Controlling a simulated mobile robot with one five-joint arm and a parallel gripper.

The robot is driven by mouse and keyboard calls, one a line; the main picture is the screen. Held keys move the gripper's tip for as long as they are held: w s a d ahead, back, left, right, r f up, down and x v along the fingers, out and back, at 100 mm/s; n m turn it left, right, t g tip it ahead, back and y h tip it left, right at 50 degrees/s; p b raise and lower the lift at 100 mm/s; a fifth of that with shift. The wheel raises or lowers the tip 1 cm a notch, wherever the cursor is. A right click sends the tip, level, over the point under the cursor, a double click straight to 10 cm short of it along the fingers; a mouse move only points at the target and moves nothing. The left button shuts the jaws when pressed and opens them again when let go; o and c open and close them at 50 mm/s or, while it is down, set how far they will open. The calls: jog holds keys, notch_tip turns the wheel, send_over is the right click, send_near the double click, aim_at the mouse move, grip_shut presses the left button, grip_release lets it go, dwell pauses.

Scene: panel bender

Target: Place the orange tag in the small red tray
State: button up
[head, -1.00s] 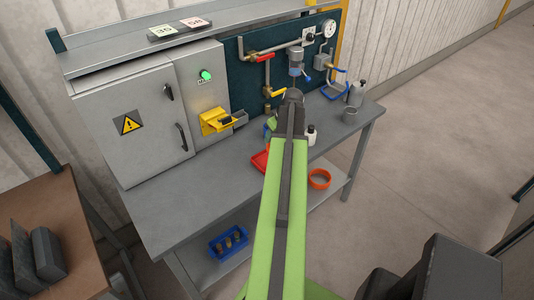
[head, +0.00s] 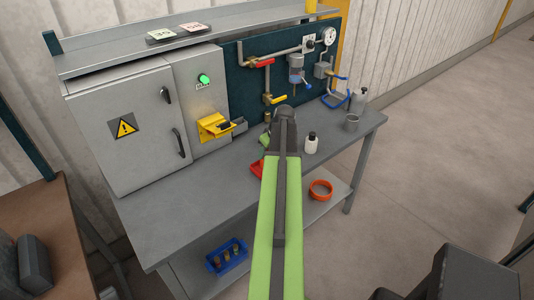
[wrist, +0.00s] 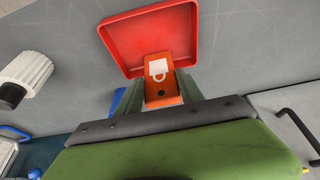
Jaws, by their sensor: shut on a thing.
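The orange tag (wrist: 161,84) carries a white padlock mark and a dark hole. My gripper (wrist: 160,88) is shut on it in the wrist view. The tag's far end overlaps the near part of the small red tray (wrist: 125,32); I cannot tell whether it touches the floor of the tray. The tray lies on the grey bench.
A white-bodied bottle (head: 311,144) with a dark cap stands right of my arm on the bench (head: 185,190). A grey cup (head: 351,122) and a grey bottle (head: 358,99) stand farther right. The yellow holder (head: 213,127) juts from the cabinet. An orange ring (head: 320,189) lies on the lower shelf.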

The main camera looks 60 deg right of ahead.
jog(key=o, duration=1.4)
jog(key=shift+c, duration=0.2)
jog(key=shift+r+p, duration=0.3)
jog(key=shift+p, duration=0.1)
jog(key=p+v, duration=1)
jog(key=v, duration=0.1)
jog(key=shift+r+p, duration=0.35)
jog(key=shift+p, duration=0.05)
jog(key=shift+s+a, duration=0.1)
